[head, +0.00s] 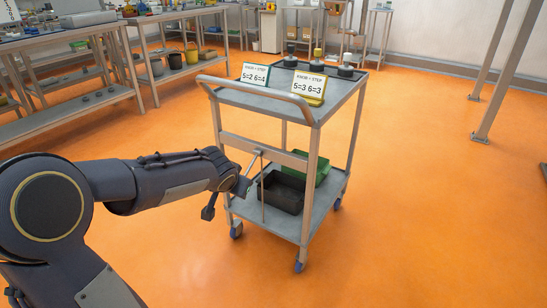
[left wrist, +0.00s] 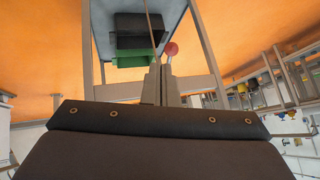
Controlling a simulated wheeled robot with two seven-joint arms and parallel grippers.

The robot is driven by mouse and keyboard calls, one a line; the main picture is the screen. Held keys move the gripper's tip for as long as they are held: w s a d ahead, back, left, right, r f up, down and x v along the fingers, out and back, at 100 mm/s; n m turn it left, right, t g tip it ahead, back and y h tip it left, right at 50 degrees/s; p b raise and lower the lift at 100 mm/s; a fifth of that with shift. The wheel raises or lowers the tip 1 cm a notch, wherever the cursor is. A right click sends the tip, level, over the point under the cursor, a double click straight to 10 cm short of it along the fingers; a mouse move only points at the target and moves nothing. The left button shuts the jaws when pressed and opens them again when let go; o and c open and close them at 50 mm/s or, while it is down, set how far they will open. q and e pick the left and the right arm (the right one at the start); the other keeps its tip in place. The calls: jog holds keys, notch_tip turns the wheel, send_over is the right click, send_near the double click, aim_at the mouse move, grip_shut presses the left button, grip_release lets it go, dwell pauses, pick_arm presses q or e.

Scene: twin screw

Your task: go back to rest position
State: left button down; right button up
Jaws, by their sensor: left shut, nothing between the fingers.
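My left arm comes in from the left in the head view. Its gripper (head: 248,182) is in front of the near side of the grey cart (head: 260,108), below the top's height. In the left wrist view the fingers (left wrist: 163,86) are together with nothing between them. A thin rod (head: 262,195) stands close to the gripper; it also shows in the left wrist view (left wrist: 153,28). I cannot tell whether the fingers touch the rod or ball. My right gripper is not in view.
The cart's top carries two number signs (head: 255,74) (head: 310,88) and several dark round pieces (head: 346,71). Its lower shelf holds a black bin (head: 283,192) and a green bin (head: 312,166). Workbenches (head: 68,100) stand at the left. Orange floor (head: 440,200) at right is clear.

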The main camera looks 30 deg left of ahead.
pick_arm(q)
jog(key=shift+s, duration=0.1)
jog(key=s+d+n+g+h, duration=0.1)
jog(key=s+d+h, duration=0.2)
jog(key=s+d, duration=0.75)
jog(key=s+d+g+h, duration=0.1)
jog(key=s+d+h, duration=0.45)
jog(key=s, duration=0.85)
notch_tip(320, 180, up, 30)
jog(key=d+y+p, duration=0.1)
jog(key=p, duration=2.9)
jog(key=shift+s+d+f, duration=0.15)
jog(key=shift+s+d, duration=0.1)
jog(key=shift+d, duration=0.1)
jog(key=shift+y, duration=0.25)
